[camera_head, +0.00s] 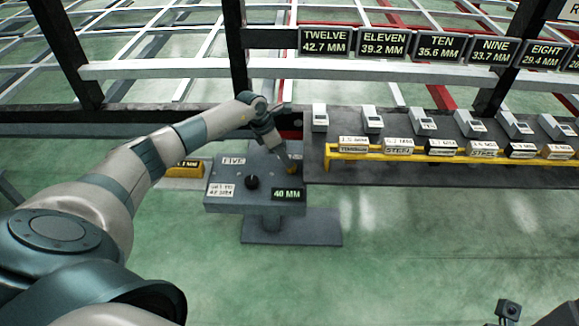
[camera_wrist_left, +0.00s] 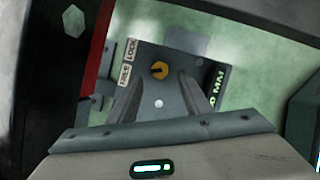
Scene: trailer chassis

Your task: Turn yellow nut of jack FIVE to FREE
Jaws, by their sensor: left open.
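The jack marked FIVE (camera_head: 228,190) is a grey box with a black knob (camera_head: 252,182) and a green "40 MM" display (camera_head: 289,194). In the left wrist view, its yellow nut (camera_wrist_left: 159,70) sits on the grey plate, right of the FREE (camera_wrist_left: 125,76) and LOCK (camera_wrist_left: 131,49) labels. A dark mark is on the nut; its exact pointing is too small to tell. My left gripper (camera_wrist_left: 160,97) is open, with its fingers on either side of the line toward the nut. In the head view the left gripper largely hides the nut. I cannot see contact.
A yellow block (camera_head: 185,170) lies left of the jack. A dark shelf with a yellow rack (camera_head: 350,153) of labelled blocks and several grey devices (camera_head: 372,119) stands to the right. A dark frame post (camera_head: 68,50) rises behind. Dark parts show at the lower right edge. The green floor in front is clear.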

